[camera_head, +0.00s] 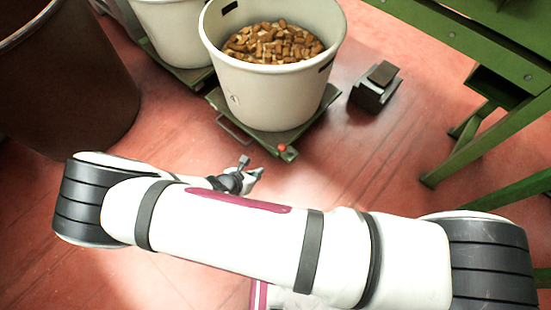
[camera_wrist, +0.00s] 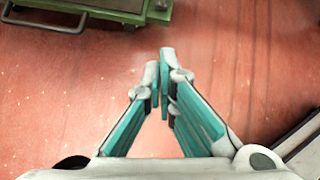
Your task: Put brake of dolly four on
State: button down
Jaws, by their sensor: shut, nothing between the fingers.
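A green dolly (camera_head: 222,103) stands on the floor under a white bin (camera_head: 262,95) full of corks. A small red knob (camera_head: 282,148) sits at the dolly's near corner. I cannot read a number on the dolly. In the wrist view the dolly's green edge (camera_wrist: 110,6) and a bent metal bar (camera_wrist: 45,27) show at the top left; the red knob does not show there. My gripper (camera_head: 256,172) is just below and left of the knob in the head view, apart from the dolly. Its teal fingers (camera_wrist: 161,80) are shut and empty above bare floor.
A second white bin (camera_head: 175,35) on a green dolly stands behind left. A large brown bin (camera_head: 65,95) is at the left. A dark pedal-like block (camera_head: 374,90) lies right of the dolly, and a green bench frame (camera_head: 475,55) stands at the right. Red floor in front is clear.

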jog(key=w+d+f+b, duration=0.5)
jog(key=w, duration=0.3)
jog(key=shift+w+f, duration=0.3)
jog(key=shift+w, duration=0.05)
jog(key=shift+w+d+r+p, duration=0.1)
jog(key=shift+d+r+p, duration=0.05)
jog(key=shift+p, duration=0.15)
dwell(0.4)
jog(key=shift+w+d+r+p, duration=0.1)
jog(key=shift+w+r+p, duration=0.05)
jog(key=shift+p, duration=0.45)
